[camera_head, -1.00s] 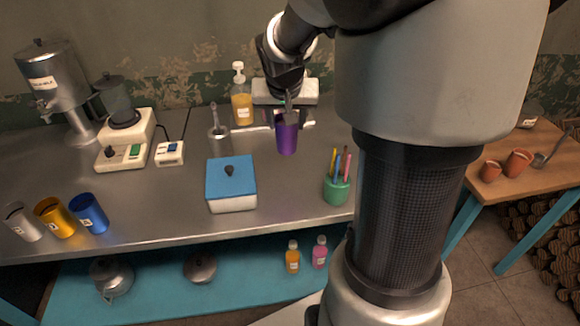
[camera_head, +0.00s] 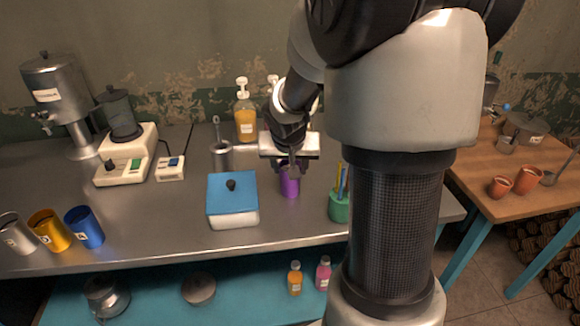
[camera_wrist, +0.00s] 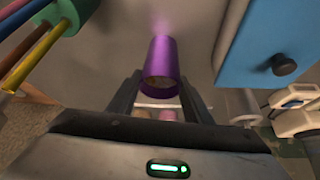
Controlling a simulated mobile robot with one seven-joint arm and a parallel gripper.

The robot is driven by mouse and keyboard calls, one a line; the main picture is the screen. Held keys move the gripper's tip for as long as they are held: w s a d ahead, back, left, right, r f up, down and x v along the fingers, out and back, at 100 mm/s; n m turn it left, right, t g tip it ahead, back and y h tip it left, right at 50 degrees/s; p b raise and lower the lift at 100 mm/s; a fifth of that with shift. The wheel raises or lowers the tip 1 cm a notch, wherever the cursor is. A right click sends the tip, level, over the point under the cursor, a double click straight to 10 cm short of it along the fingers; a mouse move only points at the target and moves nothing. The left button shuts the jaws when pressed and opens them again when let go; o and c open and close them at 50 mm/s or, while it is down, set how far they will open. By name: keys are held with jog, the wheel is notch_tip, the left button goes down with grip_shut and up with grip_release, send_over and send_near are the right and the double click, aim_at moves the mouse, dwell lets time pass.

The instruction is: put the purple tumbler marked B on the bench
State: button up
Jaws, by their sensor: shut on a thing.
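The purple tumbler (camera_head: 289,186) is over the front middle part of the metal bench (camera_head: 130,217), between the blue-lidded box and the green pen cup. I cannot tell whether its base touches the bench top. My gripper (camera_head: 290,169) points down and is shut on the tumbler near its rim. In the wrist view the tumbler (camera_wrist: 165,58) sits between the two dark fingers of my gripper (camera_wrist: 160,84), its open mouth towards the camera. No letter B shows on the side I see.
The blue-lidded box (camera_head: 232,196) stands close on the left, the green cup of pens (camera_head: 339,205) close on the right. A soap bottle (camera_head: 245,118) and a metal pot (camera_head: 222,155) stand behind. Silver, gold and blue tumblers (camera_head: 85,228) stand at front left.

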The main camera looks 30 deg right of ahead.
jog(key=o, duration=1.3)
jog(key=shift+r+p, duration=0.4)
jog(key=shift+r, duration=0.05)
jog(key=p+v, duration=0.3)
jog(key=v, duration=0.8)
jog(key=shift+s, duration=0.2)
jog(key=shift+a+r, duration=0.1)
